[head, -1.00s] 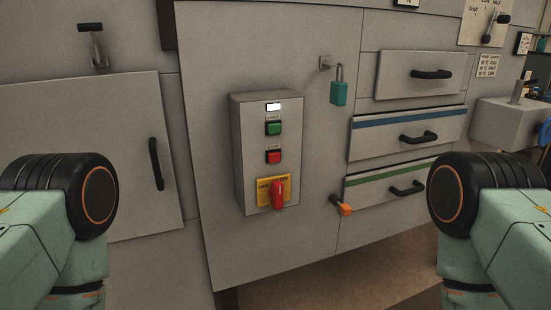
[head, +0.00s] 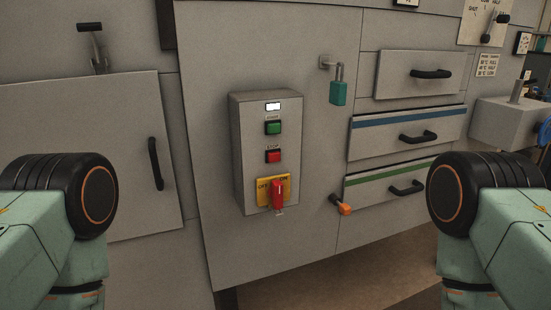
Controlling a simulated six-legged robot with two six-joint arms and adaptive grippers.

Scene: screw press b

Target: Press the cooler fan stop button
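A grey control box (head: 248,165) is mounted on the cabinet panel in the middle of the head view. The red stop button (head: 273,156) sits on its front, under a small label that reads STOP. A green button (head: 273,128) is above it, and a lit white lamp (head: 273,106) is at the top. A red rotary handle (head: 278,195) on a yellow OFF/ON plate (head: 264,189) is at the bottom. Nothing touches the box. Parts of both my arms show at the left and right edges; neither gripper is in view.
A teal padlock (head: 338,92) hangs right of the box. An orange-tipped lever (head: 344,208) is lower right. Drawers with black handles (head: 417,137) are at right, and a door with a black handle (head: 155,164) is at left. The space before the box is clear.

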